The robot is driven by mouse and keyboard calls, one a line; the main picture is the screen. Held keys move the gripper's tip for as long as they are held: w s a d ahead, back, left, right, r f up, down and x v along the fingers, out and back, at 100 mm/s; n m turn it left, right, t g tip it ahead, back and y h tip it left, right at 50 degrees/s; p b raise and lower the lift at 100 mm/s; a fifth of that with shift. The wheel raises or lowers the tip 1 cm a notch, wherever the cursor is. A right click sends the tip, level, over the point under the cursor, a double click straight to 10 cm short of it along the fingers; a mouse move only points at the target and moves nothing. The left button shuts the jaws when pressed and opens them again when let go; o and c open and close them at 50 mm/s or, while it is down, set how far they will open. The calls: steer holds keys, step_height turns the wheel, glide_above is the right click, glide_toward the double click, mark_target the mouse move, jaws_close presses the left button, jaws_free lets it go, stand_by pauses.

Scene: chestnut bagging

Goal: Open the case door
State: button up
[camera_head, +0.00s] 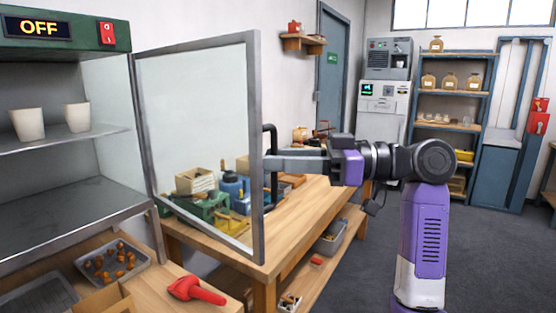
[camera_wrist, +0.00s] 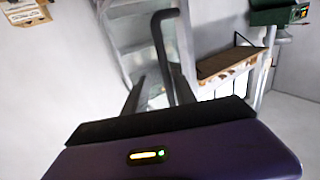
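A black bar handle (camera_head: 271,133) is on the door's free edge. My gripper (camera_head: 275,163) reaches in from the right at the handle. In the wrist view the handle (camera_wrist: 160,45) runs down between my two fingers (camera_wrist: 157,95), close to the right one. A gap shows on the left, so the fingers are apart. Contact cannot be told.
Two cups (camera_head: 42,121) stand on the case's upper shelf. Below are a tray of chestnuts (camera_head: 112,262) and a red scoop (camera_head: 195,290). A wooden workbench (camera_head: 300,215) with tools and boxes stands behind the door. Open floor (camera_head: 490,260) lies at the right.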

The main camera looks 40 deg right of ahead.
steer(key=v, duration=0.7)
steer(key=shift+b, duration=0.45)
steer(key=shift+s+d, duration=0.1)
